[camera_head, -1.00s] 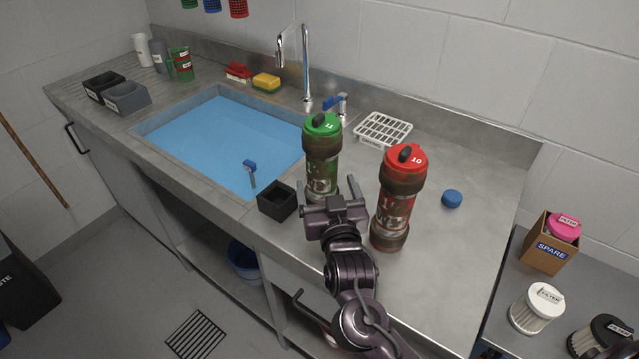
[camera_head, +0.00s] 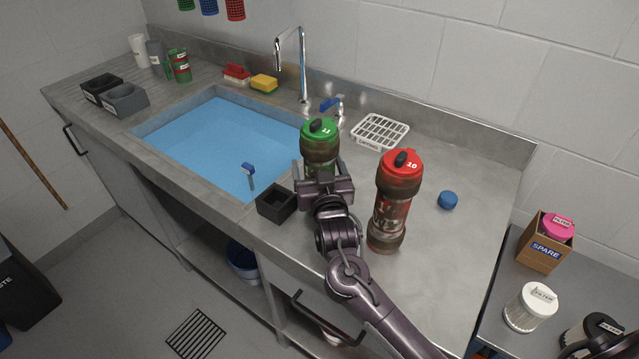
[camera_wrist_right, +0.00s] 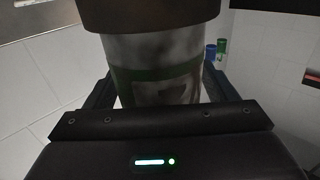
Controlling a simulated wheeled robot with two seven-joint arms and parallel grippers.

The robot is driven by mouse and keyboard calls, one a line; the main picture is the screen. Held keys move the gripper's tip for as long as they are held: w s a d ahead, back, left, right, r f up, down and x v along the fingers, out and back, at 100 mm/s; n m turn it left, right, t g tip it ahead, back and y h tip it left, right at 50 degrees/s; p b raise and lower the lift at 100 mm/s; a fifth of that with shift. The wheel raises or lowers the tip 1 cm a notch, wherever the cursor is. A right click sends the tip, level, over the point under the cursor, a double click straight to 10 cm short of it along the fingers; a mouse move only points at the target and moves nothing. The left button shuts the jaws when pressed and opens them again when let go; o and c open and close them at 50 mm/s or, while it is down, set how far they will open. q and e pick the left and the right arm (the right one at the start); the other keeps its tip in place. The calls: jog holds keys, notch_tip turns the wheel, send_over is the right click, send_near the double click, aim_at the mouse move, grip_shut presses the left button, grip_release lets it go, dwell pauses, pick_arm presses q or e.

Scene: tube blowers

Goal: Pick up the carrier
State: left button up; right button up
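A carrier with a green lid marked 11 (camera_head: 319,140) stands upright on the steel counter, right of the sink. A second carrier with a red lid marked 10 (camera_head: 391,205) stands upright to its right. My right gripper (camera_head: 322,172) is at the green-lidded carrier, hiding its lower part in the head view. In the right wrist view the carrier's clear body with a green band (camera_wrist_right: 160,75) is between the open fingers, below a brown collar. Slim gaps show beside it. My left gripper is out of view.
A black square holder (camera_head: 276,202) is left of the gripper at the sink edge. A blue cap (camera_head: 448,200) lies right of the red-lidded carrier. A white rack (camera_head: 380,131) and the tap (camera_head: 303,65) are behind. The right front counter is clear.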

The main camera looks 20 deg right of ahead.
jog(key=c, duration=1)
jog(key=shift+c, duration=0.3)
jog(key=shift+r, duration=0.1)
